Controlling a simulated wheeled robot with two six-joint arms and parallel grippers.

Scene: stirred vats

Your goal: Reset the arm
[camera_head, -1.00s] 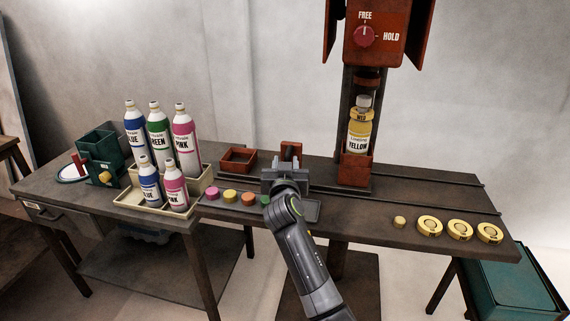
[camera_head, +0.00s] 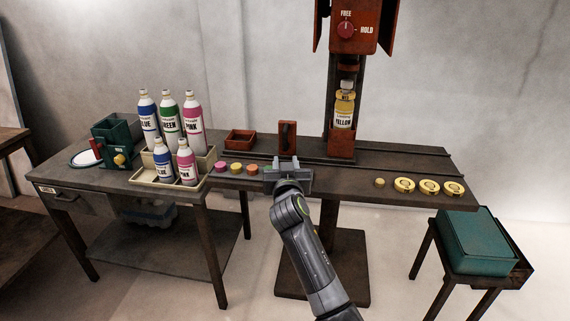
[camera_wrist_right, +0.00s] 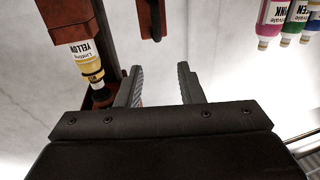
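My right gripper (camera_head: 288,168) shows at the front edge of the long dark bench (camera_head: 385,162), its arm reaching up from the bottom of the head view. In the right wrist view the two fingers (camera_wrist_right: 160,88) stand well apart with nothing between them, so it is open and empty. My left gripper is not in view. The gripper hides part of the row of coloured discs. A red upright bracket (camera_head: 287,137) stands behind the gripper on the bench.
A red press (camera_head: 352,35) with a FREE/HOLD knob stands over a yellow bottle (camera_head: 344,108). Several bottles stand in and behind a cream crate (camera_head: 150,178) at left. Gold rings (camera_head: 404,185) lie at right. A teal box (camera_head: 478,240) sits on a low stand.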

